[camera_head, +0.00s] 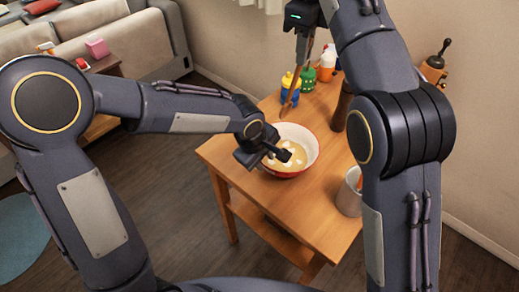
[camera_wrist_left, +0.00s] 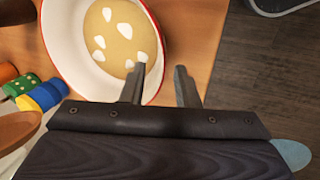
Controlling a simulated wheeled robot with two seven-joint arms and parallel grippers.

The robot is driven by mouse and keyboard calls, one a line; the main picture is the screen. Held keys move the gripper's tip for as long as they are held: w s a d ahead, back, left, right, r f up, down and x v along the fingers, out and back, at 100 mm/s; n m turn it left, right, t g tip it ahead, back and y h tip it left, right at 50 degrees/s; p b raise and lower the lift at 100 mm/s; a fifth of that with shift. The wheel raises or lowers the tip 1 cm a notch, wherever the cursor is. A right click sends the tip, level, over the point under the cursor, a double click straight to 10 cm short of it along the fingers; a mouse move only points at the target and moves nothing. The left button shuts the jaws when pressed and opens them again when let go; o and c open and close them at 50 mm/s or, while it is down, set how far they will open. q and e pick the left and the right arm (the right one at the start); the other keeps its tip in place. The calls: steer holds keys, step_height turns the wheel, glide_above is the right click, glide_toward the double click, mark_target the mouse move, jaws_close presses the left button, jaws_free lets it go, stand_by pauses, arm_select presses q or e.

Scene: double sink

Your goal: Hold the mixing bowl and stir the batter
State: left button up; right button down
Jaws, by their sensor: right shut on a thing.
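The mixing bowl (camera_head: 312,138), white inside with a red rim, stands on the wooden table and holds pale batter (camera_head: 275,160) with white lumps. The left wrist view shows the bowl (camera_wrist_left: 62,50) and batter (camera_wrist_left: 120,35) from above. My left gripper (camera_head: 272,152) is at the bowl's near-left rim. In its wrist view the fingers (camera_wrist_left: 160,88) are apart, one over the bowl's inside and one outside the rim.
The table (camera_head: 230,155) has bare wood left of the bowl. A dark brown cylinder (camera_head: 342,105) and a pale cup (camera_head: 349,195) stand to the right.

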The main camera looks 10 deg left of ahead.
mark_target(266, 165)
arm_select(q)
steer(key=shift+x, duration=1.9)
steer(key=shift+c, duration=0.5)
jaws_close()
arm_select(e)
steer(key=shift+h, duration=0.5)
steer(key=shift+s+a+f, duration=0.1)
steer(key=shift+s+f, duration=0.15)
steer(key=shift+f, duration=0.4)
steer(key=shift+s+f, duration=0.3)
steer(key=shift+f, duration=0.3)
steer(key=shift+s+a+f, duration=0.1)
steer(key=shift+s+f, duration=0.15)
steer(key=shift+f, duration=0.4)
step_height(266, 165, down, 13)
